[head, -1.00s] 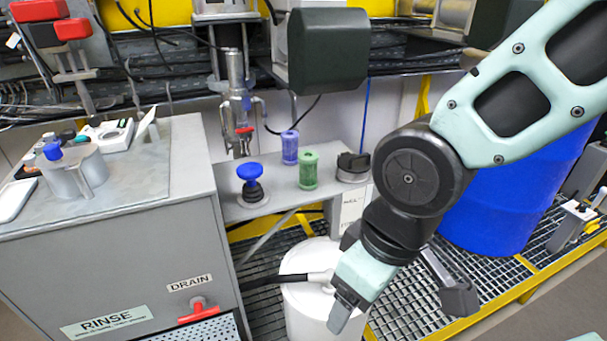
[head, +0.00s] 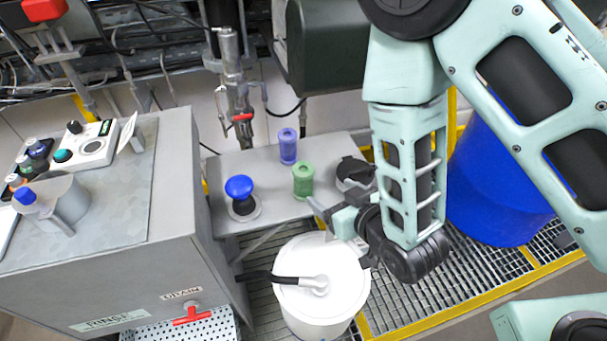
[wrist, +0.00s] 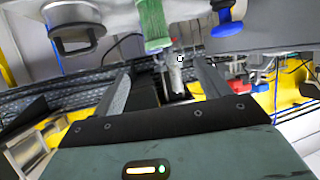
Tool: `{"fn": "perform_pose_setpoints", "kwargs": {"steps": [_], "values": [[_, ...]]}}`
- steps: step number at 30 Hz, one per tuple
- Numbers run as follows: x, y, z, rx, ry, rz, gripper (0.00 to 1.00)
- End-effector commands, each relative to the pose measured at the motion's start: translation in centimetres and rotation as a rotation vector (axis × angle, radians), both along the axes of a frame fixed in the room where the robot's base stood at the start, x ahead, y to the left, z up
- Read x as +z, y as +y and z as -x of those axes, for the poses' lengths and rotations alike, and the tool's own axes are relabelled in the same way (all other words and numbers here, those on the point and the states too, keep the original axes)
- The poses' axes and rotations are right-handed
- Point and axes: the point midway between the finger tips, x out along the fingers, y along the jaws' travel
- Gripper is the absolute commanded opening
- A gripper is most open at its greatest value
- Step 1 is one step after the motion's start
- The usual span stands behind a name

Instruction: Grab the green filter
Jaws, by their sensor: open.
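The green filter (head: 303,181) is a short green cylinder standing upright on the grey shelf (head: 270,170) in the head view. It stands in front of a purple filter (head: 288,146) and left of a dark round fitting. My gripper (head: 318,217) is open and empty, just in front of and slightly below the green filter, apart from it. In the wrist view the green filter (wrist: 153,25) shows at the top, beyond and between the two fingers (wrist: 165,85); its far end is cut off by the frame edge.
A blue-topped knob (head: 239,187) stands left of the green filter. The dark round fitting (head: 355,170) is close on its right. A white drum (head: 322,292) with a hose is below my gripper. A grey rinse cabinet (head: 120,270) is left and a blue barrel (head: 490,190) right.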

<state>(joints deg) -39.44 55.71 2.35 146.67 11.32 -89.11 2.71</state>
Motion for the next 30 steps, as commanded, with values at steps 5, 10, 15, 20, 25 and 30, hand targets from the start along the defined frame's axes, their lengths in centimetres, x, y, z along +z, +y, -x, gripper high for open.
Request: {"fn": "perform_pose_setpoints", "kwargs": {"steps": [5,10,15,20,25,30], "values": [[-0.7,0.5,-0.8,0.001,-0.017,-0.008,0.75],[-1.3,1.1,-1.9,0.002,-0.016,-0.007,0.75],[-1.6,2.3,-4.2,0.0,-0.014,-0.004,0.75],[-2.8,3.7,-6.7,0.002,-0.012,-0.004,0.75],[-3.9,4.9,-8.9,0.001,-0.013,-0.004,0.75],[-4.5,5.4,-9.8,0.001,-0.013,-0.004,0.75]]}}
